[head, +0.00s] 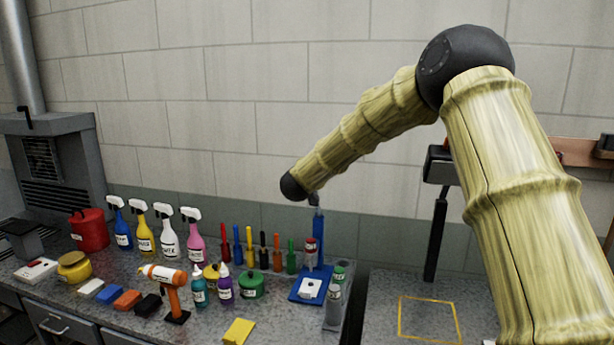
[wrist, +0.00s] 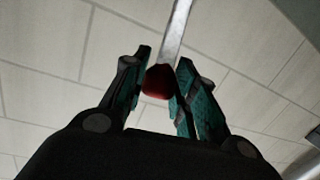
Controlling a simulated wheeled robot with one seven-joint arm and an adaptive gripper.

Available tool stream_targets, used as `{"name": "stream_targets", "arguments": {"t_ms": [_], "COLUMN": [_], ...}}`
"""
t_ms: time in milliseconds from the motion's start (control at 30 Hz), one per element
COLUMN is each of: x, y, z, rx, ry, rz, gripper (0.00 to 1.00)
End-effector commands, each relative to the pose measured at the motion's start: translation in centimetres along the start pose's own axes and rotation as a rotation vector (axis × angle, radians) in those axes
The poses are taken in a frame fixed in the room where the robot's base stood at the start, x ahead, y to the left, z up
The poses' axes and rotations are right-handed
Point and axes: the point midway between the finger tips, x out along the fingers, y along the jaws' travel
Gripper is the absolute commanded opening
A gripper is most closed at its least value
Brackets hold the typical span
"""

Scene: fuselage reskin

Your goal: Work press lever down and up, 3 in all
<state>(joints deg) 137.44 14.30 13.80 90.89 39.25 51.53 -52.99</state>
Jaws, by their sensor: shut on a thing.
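The blue press (head: 319,238) stands upright on the bench in the head view, with its blue base plate below and a white block on the base. My gripper (wrist: 164,68) is shut on the red knob (wrist: 158,82) of the press lever (wrist: 176,30), a pale metal bar running up from between the fingers in the wrist view. In the head view my gripper is small and dark at the top of the press column, mostly hidden by the end of my arm. The lever's angle is hard to tell there.
Several spray bottles (head: 160,230) and a row of coloured tools (head: 262,250) stand left of the press. Small bottles (head: 335,300) stand close at its right. An orange drill-like tool (head: 168,285) and a yellow block (head: 239,331) are nearer. A yellow-outlined square (head: 428,320) is clear at right.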

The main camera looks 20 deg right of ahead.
Motion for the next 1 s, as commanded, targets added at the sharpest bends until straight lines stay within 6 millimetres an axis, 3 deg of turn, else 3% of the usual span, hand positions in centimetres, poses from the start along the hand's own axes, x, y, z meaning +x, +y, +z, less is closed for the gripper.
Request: {"name": "stream_targets", "arguments": {"t_ms": [533, 567, 667, 1000], "x": [0.21, 0.21, 0.21, 0.13], "y": [0.29, 0.29, 0.28, 0.3], "z": [-0.78, -0.78, -0.71, -0.46], "rx": [0.001, 0.001, 0.001, 0.0], "ry": [0.006, 0.006, 0.005, 0.002], "rz": [0.001, 0.001, 0.001, 0.001], "gripper": [0.0, 0.31, 0.49, 0.51]}}
